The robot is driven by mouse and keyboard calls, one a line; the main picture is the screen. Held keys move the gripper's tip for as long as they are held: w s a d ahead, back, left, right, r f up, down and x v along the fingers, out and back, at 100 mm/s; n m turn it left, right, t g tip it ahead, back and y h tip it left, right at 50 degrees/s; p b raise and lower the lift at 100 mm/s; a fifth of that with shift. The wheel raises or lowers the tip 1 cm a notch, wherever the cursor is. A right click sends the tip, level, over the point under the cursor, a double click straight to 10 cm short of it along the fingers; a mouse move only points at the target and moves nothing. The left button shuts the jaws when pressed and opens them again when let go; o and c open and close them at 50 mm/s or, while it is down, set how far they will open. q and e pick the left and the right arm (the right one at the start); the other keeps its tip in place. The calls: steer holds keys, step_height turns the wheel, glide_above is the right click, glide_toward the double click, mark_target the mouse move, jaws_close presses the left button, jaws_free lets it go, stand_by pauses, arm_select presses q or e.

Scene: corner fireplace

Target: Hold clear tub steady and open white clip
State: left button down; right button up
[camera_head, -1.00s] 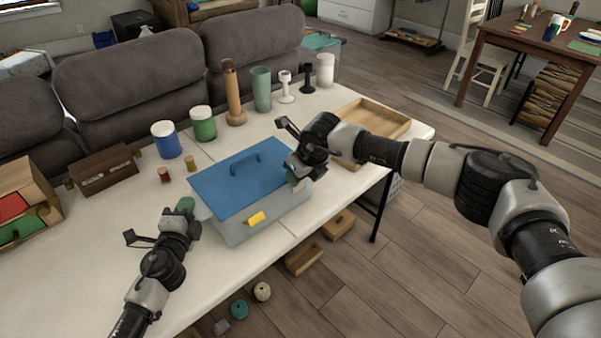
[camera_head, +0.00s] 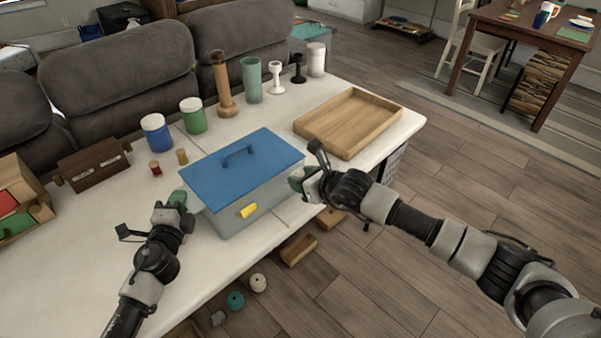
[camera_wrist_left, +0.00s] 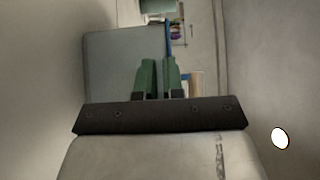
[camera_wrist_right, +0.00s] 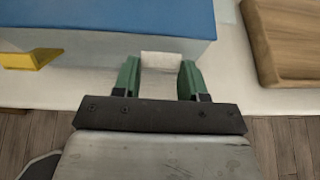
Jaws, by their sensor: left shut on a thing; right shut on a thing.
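The clear tub (camera_head: 232,222), greyish and see-through, stands on the white table under a blue lid (camera_head: 240,172). A yellow clip (camera_head: 249,210) is on its front. My left gripper (camera_head: 180,199) is at the tub's left end. Its green fingers (camera_wrist_left: 160,75) are close together, shut at the tub's edge; the pinched part is mostly hidden. My right gripper (camera_head: 299,181) is at the tub's right end. In the right wrist view its fingers (camera_wrist_right: 160,80) stand apart with the white clip (camera_wrist_right: 160,62) between them. The lid looks flat on the tub.
A wooden tray (camera_head: 350,122) lies right of the tub. Blue (camera_head: 157,132) and green (camera_head: 193,115) jars, small spools and several upright items stand behind. A brown box (camera_head: 95,168) is at left. Wooden boxes (camera_head: 297,249) and balls lie on the floor below the front edge.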

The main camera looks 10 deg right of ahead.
arm_select(q)
steer(key=shift+d, duration=0.1)
arm_select(e)
steer(key=shift+s+f+t+y, duration=0.35)
steer(key=shift+f+t+y, duration=0.15)
steer(key=shift+t, duration=0.3)
steer(key=shift+d, duration=0.1)
arm_select(q)
steer(key=shift+f, duration=0.1)
arm_select(e)
steer(key=o, duration=0.9)
steer(key=shift+o, duration=0.2)
steer(key=shift+d, duration=0.1)
steer(key=v, duration=1.2)
steer(key=shift+f, duration=0.2)
arm_select(q)
steer(key=c, duration=1.2)
jaws_free()
steer(key=shift+o, duration=0.2)
